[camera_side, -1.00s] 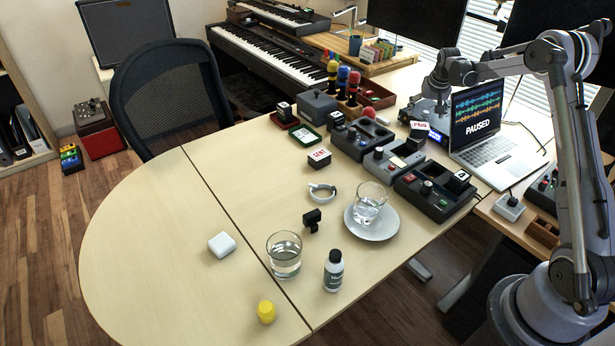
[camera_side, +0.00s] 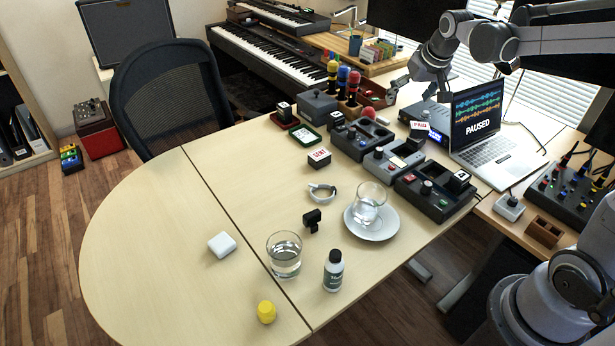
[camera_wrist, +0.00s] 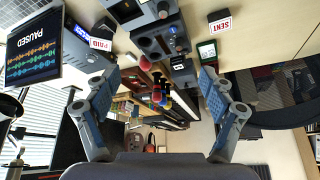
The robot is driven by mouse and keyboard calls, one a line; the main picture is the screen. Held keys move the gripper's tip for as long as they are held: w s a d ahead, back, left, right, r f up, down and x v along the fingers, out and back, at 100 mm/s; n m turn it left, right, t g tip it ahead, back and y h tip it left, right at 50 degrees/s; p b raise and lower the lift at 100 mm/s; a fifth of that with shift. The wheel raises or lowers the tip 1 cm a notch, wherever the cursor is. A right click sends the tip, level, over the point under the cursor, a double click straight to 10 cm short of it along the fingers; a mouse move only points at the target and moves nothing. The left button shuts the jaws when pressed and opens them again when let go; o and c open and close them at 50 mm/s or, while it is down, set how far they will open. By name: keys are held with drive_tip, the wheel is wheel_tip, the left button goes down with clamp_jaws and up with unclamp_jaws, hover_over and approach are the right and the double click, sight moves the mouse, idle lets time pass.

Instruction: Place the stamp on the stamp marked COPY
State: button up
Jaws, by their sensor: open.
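Block stamps stand among the devices. One marked SENT (camera_side: 319,158) stands alone on the table and also shows in the wrist view (camera_wrist: 220,24). One marked PAID (camera_side: 419,129) stands by the laptop and also shows in the wrist view (camera_wrist: 100,43). Other small dark blocks with white tops sit on a red base (camera_side: 284,110), near a dark device (camera_side: 336,118) and on the right device (camera_side: 459,178). I cannot read COPY on any. My gripper (camera_wrist: 158,76) is open and empty, above the back of the table; its fingers are spread wide in the wrist view.
Tall yellow (camera_side: 332,72), blue and red-topped handles and a red ball (camera_side: 369,113) stand near my gripper. The laptop (camera_side: 482,125) is at right. A glass (camera_side: 284,262), bottle (camera_side: 333,272) and cup on a saucer (camera_side: 386,231) stand in front. The table's left is mostly clear.

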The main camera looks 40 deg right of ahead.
drive_tip(key=s+a+f+n+t+y, duration=0.2)
drive_tip(key=s+a+n, duration=0.3)
drive_tip(key=s+a, duration=1.2)
drive_tip(key=shift+s+a+f, duration=0.15)
drive_tip(key=shift+s+f, duration=0.1)
drive_tip(key=shift+f, duration=0.4)
